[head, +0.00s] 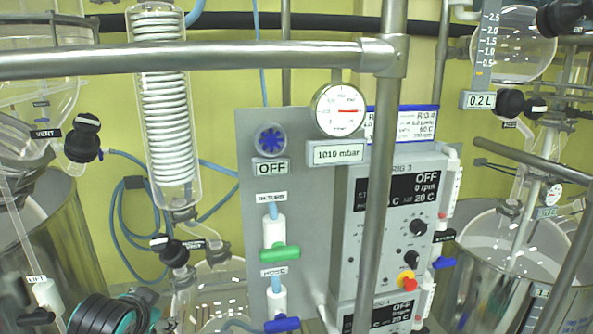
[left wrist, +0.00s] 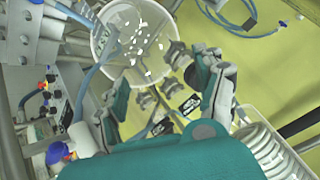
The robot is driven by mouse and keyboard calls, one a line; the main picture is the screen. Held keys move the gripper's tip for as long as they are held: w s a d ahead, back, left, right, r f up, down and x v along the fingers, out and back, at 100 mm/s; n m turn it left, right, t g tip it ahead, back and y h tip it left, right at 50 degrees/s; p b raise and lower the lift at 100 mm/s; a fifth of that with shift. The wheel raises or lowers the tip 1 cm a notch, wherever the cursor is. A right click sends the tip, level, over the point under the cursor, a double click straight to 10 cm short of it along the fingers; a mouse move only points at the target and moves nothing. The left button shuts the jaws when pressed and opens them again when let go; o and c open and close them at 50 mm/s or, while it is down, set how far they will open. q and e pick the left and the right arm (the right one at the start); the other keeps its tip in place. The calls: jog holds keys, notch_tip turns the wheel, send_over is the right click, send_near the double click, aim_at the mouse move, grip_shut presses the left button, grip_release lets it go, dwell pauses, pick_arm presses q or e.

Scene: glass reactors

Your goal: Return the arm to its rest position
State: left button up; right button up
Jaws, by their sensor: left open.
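My left gripper (left wrist: 165,85) shows in the left wrist view with its two teal and grey fingers spread apart. It is open, with nothing held between the fingers. Beyond and between the fingers are a clear glass vessel (left wrist: 132,38) holding white pieces and some black-labelled valves (left wrist: 160,126). I cannot tell how far they are from the fingers. In the head view, a black and teal part of my left arm shows at the bottom left edge; the fingers are not visible there. My right gripper is in neither view.
A metal frame rail (head: 200,58) crosses in front. A grey control panel (head: 310,210) with a gauge (head: 340,110) and green-handled valve (head: 280,253) stands in the middle. A glass coil condenser (head: 165,110) is left of it. Steel vessels (head: 62,250) stand at both sides.

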pick_arm(q)
jog(key=s+d+f+n+g+h, duration=0.1)
jog(key=s+d+f+g, duration=0.25)
jog(key=s+f, duration=0.95)
jog(key=s+d+f+n+g+h, duration=0.1)
jog(key=s+d+f+n+g, duration=0.2)
jog(key=s+f, duration=0.95)
jog(key=s+d+f+m+b, duration=0.15)
jog(key=f+b, duration=0.25)
jog(key=f, duration=1)
jog(key=s+f+b, duration=0.3)
jog(key=f+b, duration=0.1)
jog(key=f, duration=1)
jog(key=s+a+f+g+b, duration=0.1)
jog(key=s+f+b, duration=0.2)
jog(key=s+f, duration=0.5)
jog(key=s+a+f+g+b, duration=0.1)
jog(key=s+a+f+b, duration=0.1)
jog(key=s+f, duration=0.7)
notch_tip(320, 180, down, 8)
jog(key=shift+a+r+b, duration=0.15)
jog(key=shift+r+b, duration=0.1)
jog(key=shift+b, duration=0.55)
